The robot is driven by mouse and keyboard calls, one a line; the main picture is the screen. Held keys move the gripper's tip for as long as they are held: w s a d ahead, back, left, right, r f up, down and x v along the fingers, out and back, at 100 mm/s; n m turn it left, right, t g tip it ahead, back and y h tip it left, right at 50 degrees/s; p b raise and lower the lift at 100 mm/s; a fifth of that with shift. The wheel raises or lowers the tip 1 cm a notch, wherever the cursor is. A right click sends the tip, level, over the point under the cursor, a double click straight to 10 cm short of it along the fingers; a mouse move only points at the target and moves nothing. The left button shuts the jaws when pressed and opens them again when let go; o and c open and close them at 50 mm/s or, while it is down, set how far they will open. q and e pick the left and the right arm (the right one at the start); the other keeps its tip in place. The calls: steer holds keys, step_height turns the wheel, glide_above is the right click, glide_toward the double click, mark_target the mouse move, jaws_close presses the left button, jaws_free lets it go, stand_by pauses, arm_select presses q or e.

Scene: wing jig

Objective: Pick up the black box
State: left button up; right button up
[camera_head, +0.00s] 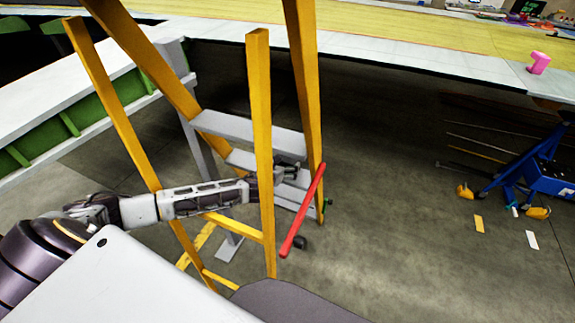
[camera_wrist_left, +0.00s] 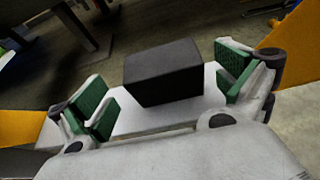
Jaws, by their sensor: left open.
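The black box (camera_wrist_left: 163,72) sits on a light grey step (camera_wrist_left: 150,118) in the left wrist view. My left gripper (camera_wrist_left: 168,86) is open, with its green-padded fingers on either side of the box. Gaps show between the pads and the box, and the gripper is not closed on it. In the head view my left gripper (camera_head: 288,172) reaches between the yellow ladder rails to a grey step. The box cannot be clearly made out there. My right gripper is not in view.
The yellow ladder (camera_head: 259,130) has rails close around my left forearm. A red bar (camera_head: 302,212) slants just right of the gripper. A long yellow-topped bench (camera_head: 420,30) runs behind. A blue stand (camera_head: 530,165) is at the right. Open floor lies between.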

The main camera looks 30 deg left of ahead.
mark_target(287, 159)
arm_select(q)
steer(key=shift+w+f+p, duration=0.2)
steer(key=shift+w+p, duration=0.1)
steer(key=shift+w, duration=1.25)
steer(key=shift+x, duration=1.05)
steer(key=shift+s, duration=0.1)
steer(key=c, duration=0.9)
